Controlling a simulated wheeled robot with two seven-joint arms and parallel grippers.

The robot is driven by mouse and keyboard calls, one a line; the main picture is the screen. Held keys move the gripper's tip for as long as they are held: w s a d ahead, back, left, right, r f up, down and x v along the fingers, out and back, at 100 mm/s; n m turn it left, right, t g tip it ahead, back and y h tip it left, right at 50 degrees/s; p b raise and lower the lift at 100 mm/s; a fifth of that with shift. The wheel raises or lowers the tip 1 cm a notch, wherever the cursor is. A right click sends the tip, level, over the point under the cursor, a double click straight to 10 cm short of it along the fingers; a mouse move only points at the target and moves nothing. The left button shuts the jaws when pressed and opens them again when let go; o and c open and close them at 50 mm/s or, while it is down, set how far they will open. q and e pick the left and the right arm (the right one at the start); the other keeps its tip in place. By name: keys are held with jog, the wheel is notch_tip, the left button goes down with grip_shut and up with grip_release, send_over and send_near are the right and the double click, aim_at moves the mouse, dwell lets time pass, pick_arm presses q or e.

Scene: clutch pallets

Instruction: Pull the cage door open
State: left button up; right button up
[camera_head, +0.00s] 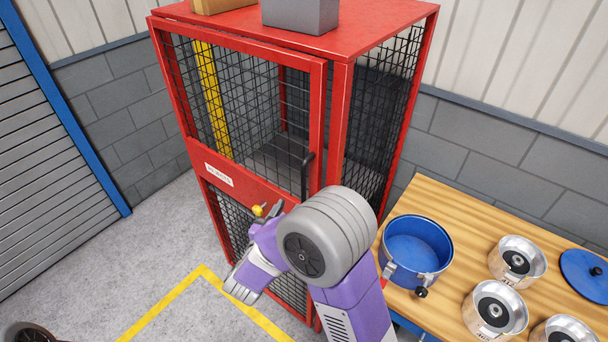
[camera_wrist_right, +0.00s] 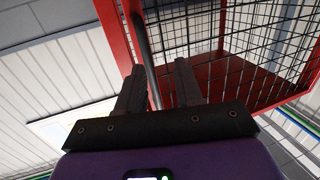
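The red cage (camera_head: 335,125) has black mesh walls and a mesh door (camera_head: 322,120) with a white label plate (camera_head: 219,175). The door appears shut or nearly so; a small gap cannot be ruled out. A dark bar handle (camera_head: 306,175) stands upright at the door's right edge. My right arm reaches up in front of the lower door and partly hides it. In the right wrist view my right gripper (camera_wrist_right: 157,68) has its two fingers apart. The dark bar (camera_wrist_right: 147,45) shows between them, closer to the left finger; contact cannot be told. My left gripper is not in view.
A wooden table (camera_head: 455,225) at the right holds a blue pot (camera_head: 417,246), several metal parts and a blue lid (camera_head: 588,272). A grey box (camera_head: 300,14) sits on the cage roof. Open floor (camera_head: 130,270) with yellow lines lies at the left front.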

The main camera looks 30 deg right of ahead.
aim_at(302, 189)
jog(key=shift+m+g+h, duration=0.4)
jog(key=shift+m+h, duration=0.1)
jog(key=shift+h, duration=0.1)
jog(key=w+d+r, duration=0.1)
jog(key=d, duration=0.1)
jog(key=w+d+r, duration=0.1)
jog(key=d, duration=0.1)
jog(key=w+d+r+p, duration=0.1)
jog(key=d, duration=0.1)
jog(key=shift+d, duration=0.35)
grip_shut()
